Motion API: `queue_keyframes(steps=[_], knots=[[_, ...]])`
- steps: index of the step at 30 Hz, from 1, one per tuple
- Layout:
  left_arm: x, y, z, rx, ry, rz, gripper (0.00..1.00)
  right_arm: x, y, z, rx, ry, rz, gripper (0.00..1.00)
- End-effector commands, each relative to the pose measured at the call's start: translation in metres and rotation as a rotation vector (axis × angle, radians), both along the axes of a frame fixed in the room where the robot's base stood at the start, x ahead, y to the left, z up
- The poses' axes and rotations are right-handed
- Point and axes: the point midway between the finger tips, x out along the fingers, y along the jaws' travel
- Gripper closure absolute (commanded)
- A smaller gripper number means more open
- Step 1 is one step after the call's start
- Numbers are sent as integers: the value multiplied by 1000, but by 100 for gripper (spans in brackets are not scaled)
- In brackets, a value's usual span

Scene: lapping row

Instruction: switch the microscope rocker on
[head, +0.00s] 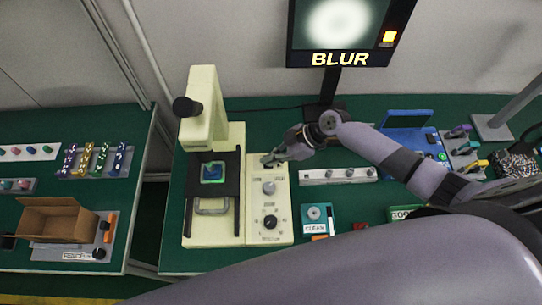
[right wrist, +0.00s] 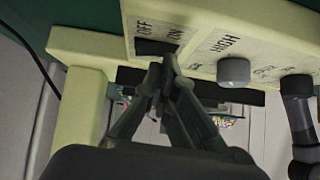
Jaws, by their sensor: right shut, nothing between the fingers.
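The cream microscope (head: 203,110) stands on the green bench in the head view, with its control panel (head: 280,218) on its right side. The black rocker (right wrist: 155,47) shows in the right wrist view, set in the panel between the printed words OFF and ON. My right gripper (head: 268,161) is shut and empty at the far end of the panel. In the right wrist view its fingertips (right wrist: 162,70) are right by the rocker's edge; I cannot tell whether they touch. The rocker's tilt is unclear. My left gripper is not in view.
Panel knobs (head: 269,188) sit close to the gripper. A monitor (head: 350,25) behind reads BLUR, with an orange square lit. A pale block with knobs (head: 338,175) and a blue case (head: 408,140) lie to the right. A cardboard box (head: 60,220) is on the left bench.

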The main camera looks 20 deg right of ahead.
Motion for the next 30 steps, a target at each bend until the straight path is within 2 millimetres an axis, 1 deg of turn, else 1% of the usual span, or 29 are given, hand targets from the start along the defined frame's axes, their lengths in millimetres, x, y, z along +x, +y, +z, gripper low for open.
queue_keyframes(steps=[8, 18, 28, 30], knots=[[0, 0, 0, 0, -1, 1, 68, 1, -1, -1, -3, 8, 0, 100], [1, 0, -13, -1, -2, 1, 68, 15, -5, -1, -3, 6, -2, 100], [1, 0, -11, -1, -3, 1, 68, 16, -5, 1, -3, 8, -1, 100], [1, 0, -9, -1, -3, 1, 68, 16, -4, 5, -2, 7, -1, 100]])
